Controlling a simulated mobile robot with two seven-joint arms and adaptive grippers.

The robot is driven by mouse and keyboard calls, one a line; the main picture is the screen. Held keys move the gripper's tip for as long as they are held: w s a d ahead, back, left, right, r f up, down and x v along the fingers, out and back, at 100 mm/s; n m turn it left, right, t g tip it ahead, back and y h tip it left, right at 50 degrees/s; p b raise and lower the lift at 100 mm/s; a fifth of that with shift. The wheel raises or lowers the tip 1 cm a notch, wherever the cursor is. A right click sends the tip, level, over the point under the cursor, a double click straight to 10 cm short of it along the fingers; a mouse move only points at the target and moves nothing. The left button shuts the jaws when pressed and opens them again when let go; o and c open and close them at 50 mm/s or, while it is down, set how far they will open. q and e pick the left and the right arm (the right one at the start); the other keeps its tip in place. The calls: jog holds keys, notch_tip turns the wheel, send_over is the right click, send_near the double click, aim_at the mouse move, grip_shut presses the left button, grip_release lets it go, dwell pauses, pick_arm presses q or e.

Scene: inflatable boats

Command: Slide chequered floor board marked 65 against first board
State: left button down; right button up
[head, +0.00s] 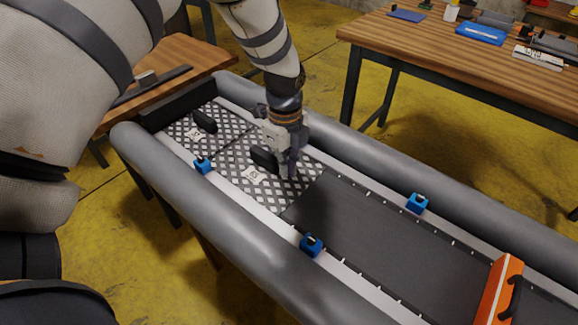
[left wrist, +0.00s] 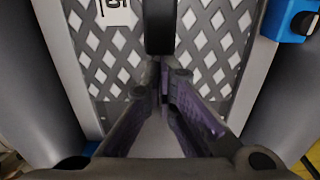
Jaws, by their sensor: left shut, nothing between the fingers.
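The chequered floor board marked 65 (head: 296,180) lies in the grey boat between its tubes, with a black handle (head: 264,158) and a white label (head: 252,175). It also shows in the left wrist view (left wrist: 205,60), with the handle (left wrist: 160,25) and part of the label. The first chequered board (head: 180,128) lies beyond it at the boat's far-left end; only a thin dark seam shows between them. My left gripper (head: 290,172) is shut and empty, its fingertips (left wrist: 162,78) close beside the handle, on the side away from the first board. I cannot tell whether they touch it.
Blue clamps (head: 311,245) sit along the boat's light side strips, another on the far side (head: 417,203). An orange piece (head: 499,290) stands at the right. The dark boat floor (head: 370,230) between is bare. A wooden table (head: 450,60) with tools stands behind.

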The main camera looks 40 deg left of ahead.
pick_arm(q)
jog(key=shift+a, duration=0.75)
pick_arm(e)
jog(key=shift+w+r, duration=0.1)
jog(key=shift+w, duration=0.05)
pick_arm(q)
jog(key=shift+d, duration=0.1)
jog(key=d, duration=0.1)
jog(key=d+p, duration=0.1)
jog(key=shift+s+d+r, duration=0.1)
jog(key=shift+d+r, duration=0.1)
jog(key=shift+d, duration=0.15)
jog(key=shift+d+r, duration=0.7)
jog(key=shift+r, duration=0.2)
notch_tip(320, 180, up, 8)
jog(key=shift+p, duration=0.4)
pick_arm(e)
jog(key=shift+w+d+r+t, duration=0.2)
jog(key=shift+w+r, duration=0.3)
jog(key=shift+r, duration=0.05)
jog(key=shift+w+d+r+t, duration=0.2)
jog(key=shift+w+r, duration=0.25)
jog(key=shift+r, duration=0.05)
